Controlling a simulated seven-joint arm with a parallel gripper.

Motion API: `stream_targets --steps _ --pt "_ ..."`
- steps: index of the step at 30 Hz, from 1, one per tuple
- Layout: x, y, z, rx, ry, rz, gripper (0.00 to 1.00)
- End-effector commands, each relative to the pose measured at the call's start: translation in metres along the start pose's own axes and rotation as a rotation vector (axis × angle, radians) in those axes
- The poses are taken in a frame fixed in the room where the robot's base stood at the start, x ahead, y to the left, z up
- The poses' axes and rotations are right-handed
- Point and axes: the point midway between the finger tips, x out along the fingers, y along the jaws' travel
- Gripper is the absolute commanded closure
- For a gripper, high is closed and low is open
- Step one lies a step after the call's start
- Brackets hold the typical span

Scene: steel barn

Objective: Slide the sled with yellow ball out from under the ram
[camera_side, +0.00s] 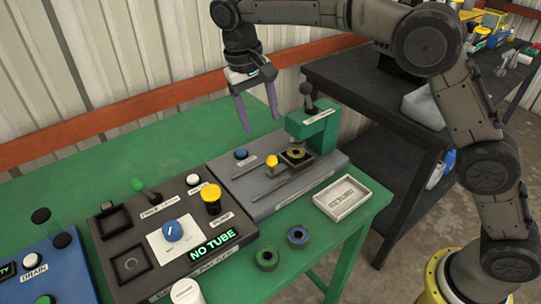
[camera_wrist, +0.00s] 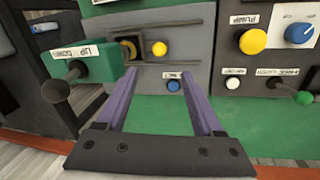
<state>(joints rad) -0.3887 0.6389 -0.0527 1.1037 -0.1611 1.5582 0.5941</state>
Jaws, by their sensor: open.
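The sled (camera_side: 296,156) is a dark block carrying a brass-coloured ring, set between rails on a grey base. Its yellow ball (camera_side: 271,161) sticks up on the left side; the ball also shows in the wrist view (camera_wrist: 159,48). The green ram (camera_side: 313,126) stands over the sled's far side, with a dark lever knob (camera_side: 305,88) above it. In the wrist view the ram (camera_wrist: 95,60) is on the left, beside the ring (camera_wrist: 128,50). My gripper (camera_side: 262,124) is open and empty, its purple fingers pointing down above the base, apart from the ball.
A blue button (camera_side: 241,154) sits on the base behind the ball. A black panel (camera_side: 165,240) reading "NO TUBE" stands at left.

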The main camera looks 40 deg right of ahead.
Motion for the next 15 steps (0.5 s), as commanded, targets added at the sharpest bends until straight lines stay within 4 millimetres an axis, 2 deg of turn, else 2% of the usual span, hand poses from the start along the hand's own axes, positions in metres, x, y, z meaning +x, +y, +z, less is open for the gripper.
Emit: stream_targets --steps 15 --pt "0.097 0.002 0.001 0.001 -0.005 0.003 0.31"
